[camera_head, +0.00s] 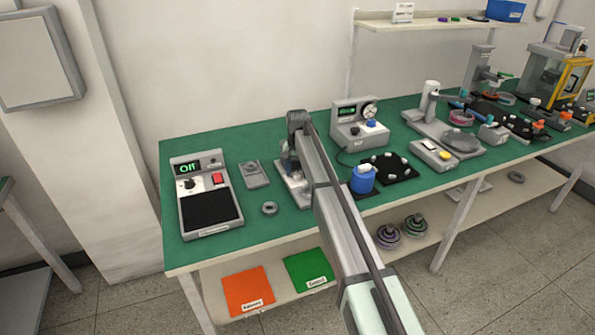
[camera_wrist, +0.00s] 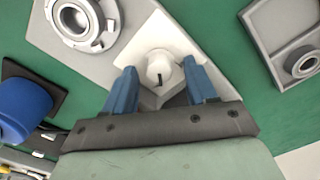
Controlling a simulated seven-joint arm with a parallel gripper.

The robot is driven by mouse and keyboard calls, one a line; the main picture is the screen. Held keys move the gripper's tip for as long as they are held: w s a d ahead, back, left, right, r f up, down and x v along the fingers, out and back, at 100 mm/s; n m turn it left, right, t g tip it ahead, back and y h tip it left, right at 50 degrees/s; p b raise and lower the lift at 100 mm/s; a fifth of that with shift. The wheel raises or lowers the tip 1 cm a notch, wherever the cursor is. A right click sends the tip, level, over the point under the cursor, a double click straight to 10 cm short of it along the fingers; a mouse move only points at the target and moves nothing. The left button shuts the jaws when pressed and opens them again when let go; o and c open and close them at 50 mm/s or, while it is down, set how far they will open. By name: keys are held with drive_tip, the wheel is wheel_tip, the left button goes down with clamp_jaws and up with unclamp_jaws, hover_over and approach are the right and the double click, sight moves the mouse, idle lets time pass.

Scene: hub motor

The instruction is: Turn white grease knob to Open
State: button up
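The white grease knob (camera_wrist: 158,64) sits on a white plate (camera_wrist: 165,38) at the grey fixture in the wrist view. A short dark mark on the knob points toward the bottom of the picture. No Open label can be read. My gripper (camera_wrist: 162,76) has its two blue fingers apart, one on each side of the knob, with visible gaps between fingers and knob. In the head view my arm covers most of the fixture (camera_head: 292,190); the knob and fingertips cannot be made out there.
A round metal hub seat (camera_wrist: 82,20) is at the wrist view's upper left. A grey tray with a ring (camera_wrist: 282,42) is at right, a blue container (camera_wrist: 22,108) at left. In the head view a panel reading Off (camera_head: 190,168) stands left on the green table (camera_head: 240,240).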

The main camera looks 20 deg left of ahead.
sight(298, 173)
drive_tip(key=shift+r, duration=0.1)
wheel_tip(298, 173, up, 14)
idle(0.7)
drive_tip(key=shift+f, duration=0.2)
